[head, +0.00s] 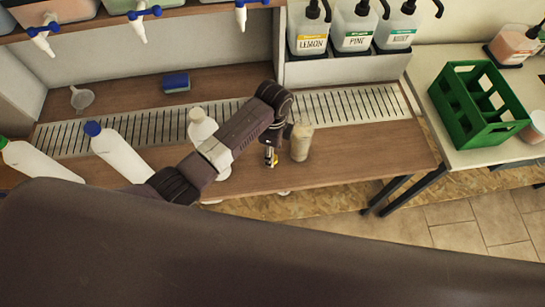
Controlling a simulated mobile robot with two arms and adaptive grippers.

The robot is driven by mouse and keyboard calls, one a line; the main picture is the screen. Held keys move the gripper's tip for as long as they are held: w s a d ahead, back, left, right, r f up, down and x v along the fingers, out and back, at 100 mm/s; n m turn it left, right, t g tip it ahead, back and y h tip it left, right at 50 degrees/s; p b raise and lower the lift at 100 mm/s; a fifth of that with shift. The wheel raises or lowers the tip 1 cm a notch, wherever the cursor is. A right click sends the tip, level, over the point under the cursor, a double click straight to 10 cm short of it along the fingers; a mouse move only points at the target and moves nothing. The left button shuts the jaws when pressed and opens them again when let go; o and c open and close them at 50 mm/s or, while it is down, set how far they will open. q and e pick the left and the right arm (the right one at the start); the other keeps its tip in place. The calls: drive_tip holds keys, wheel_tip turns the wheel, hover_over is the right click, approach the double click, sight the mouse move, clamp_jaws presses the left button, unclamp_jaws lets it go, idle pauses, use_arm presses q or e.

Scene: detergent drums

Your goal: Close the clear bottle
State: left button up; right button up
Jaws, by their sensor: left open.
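A pale, translucent bottle (301,142), which looks like the clear bottle, stands upright on the wooden counter near its front edge. I cannot tell whether a cap is on its top. My left gripper (271,157) is just left of this bottle, pointing down, small and partly hidden by its own wrist. It is open, and I see no bottle between its fingers. A small yellowish spot shows at its fingertips; I cannot tell what it is. My right gripper is not in view.
A blue-capped white bottle (118,153), a green-capped one (38,161) and another white bottle (201,125), partly behind my arm, stand left. A slotted drain strip (350,103), blue sponge (176,82) and funnel (81,98) lie behind. A green crate (462,118) is on the right table.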

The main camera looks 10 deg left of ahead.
use_arm(q)
drive_tip(key=shift+w+a+f, duration=0.1)
drive_tip(key=shift+w+f, duration=0.05)
drive_tip(key=shift+f, duration=1.6)
drive_tip(key=c, duration=0.7)
